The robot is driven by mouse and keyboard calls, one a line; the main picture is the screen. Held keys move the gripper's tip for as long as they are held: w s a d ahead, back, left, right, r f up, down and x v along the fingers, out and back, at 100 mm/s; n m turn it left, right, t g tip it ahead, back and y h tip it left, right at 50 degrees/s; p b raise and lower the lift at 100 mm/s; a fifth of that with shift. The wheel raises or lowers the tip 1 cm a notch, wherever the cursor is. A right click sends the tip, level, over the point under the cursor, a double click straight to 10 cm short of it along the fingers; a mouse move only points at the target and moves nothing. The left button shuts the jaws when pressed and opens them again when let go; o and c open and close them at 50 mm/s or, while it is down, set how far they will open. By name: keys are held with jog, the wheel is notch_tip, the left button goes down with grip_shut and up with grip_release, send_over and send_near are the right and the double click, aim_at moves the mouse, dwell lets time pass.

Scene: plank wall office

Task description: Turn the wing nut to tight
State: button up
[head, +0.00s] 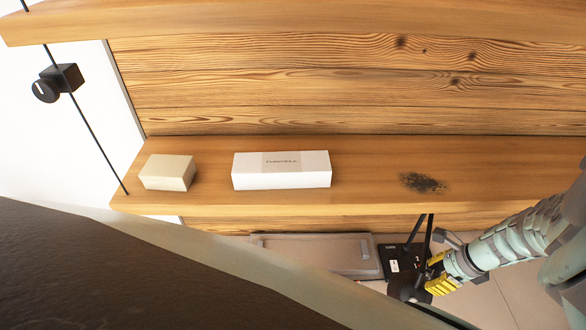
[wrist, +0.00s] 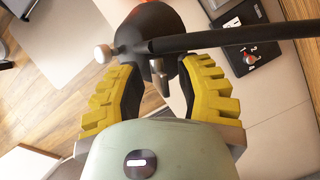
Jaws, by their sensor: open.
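My gripper (wrist: 157,78) is open in the wrist view, its yellow fingers with dark pads spread to left and right. A small grey metal piece (wrist: 158,68), possibly the wing nut, shows between the fingertips, below a dark rounded head (wrist: 155,28). I cannot tell whether the fingers touch it. A black rod (wrist: 235,36) runs right from the head, and a pale round knob (wrist: 102,53) sticks out at its left. In the head view my gripper (head: 425,274) is at the lower right, by the dark head (head: 405,287) and black rods (head: 424,232). The nut cannot be made out there.
A wooden shelf (head: 370,165) carries a white box (head: 282,179) and a small cream box (head: 167,172). Its edge lies above and behind my gripper. A black panel with a label (head: 393,257) is close by. A black device (head: 60,83) hangs on a cable at the upper left.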

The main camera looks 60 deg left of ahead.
jog(key=shift+r+t+p, duration=0.2)
jog(key=shift+t+p, duration=0.1)
jog(key=shift+p, duration=0.3)
jog(key=shift+w+d+r, duration=0.2)
jog(key=shift+w+r, duration=0.05)
jog(key=shift+r, duration=0.3)
jog(key=v, duration=1.4)
jog(key=shift+d, duration=0.3)
jog(key=shift+s, duration=0.1)
